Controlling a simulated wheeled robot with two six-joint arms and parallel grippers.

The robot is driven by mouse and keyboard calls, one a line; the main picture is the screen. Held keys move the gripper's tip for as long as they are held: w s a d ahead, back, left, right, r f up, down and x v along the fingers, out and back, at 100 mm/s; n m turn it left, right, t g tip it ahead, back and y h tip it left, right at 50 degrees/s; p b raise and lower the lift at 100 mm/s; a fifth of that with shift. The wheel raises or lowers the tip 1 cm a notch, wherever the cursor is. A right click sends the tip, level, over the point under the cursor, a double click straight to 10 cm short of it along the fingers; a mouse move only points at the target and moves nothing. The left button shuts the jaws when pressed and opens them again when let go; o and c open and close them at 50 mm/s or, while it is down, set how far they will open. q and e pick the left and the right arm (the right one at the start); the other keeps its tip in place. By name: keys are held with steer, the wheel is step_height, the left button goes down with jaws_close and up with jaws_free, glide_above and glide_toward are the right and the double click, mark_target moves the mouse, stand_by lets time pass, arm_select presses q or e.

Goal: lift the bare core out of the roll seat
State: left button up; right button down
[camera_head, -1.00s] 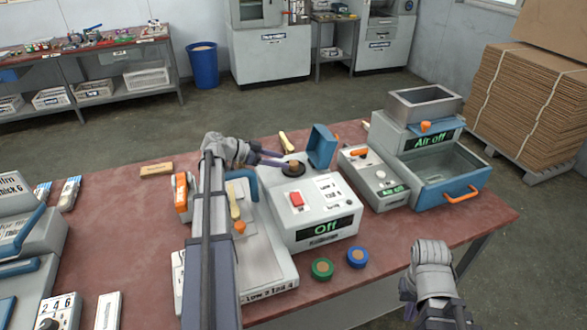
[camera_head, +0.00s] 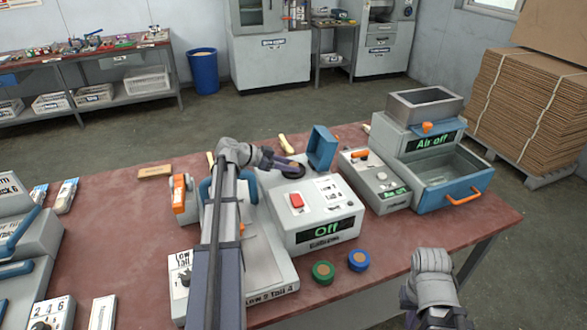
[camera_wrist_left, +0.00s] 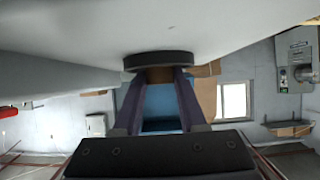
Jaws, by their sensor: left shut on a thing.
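The roll seat (camera_head: 293,171) is a dark round disc on top of the grey press box with the "Off" display. My left gripper (camera_head: 284,163) reaches it from the left, its dark purple fingers just above the disc. In the left wrist view the fingers (camera_wrist_left: 162,78) are shut on a small brown core (camera_wrist_left: 160,75), which stands against the dark seat (camera_wrist_left: 158,60). The core is mostly hidden by the fingers and seat. My right arm's grey end (camera_head: 431,262) hangs at the lower right, apart from the table things; its fingertips cannot be made out.
A red button (camera_head: 297,201) is on the press box. A green-rimmed roll (camera_head: 323,272) and a blue-rimmed roll (camera_head: 359,259) lie in front.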

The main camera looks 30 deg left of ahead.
arm_select(q)
jaws_close()
steer(key=shift+r, duration=0.1)
step_height(320, 180, up, 10)
steer(key=p, duration=1)
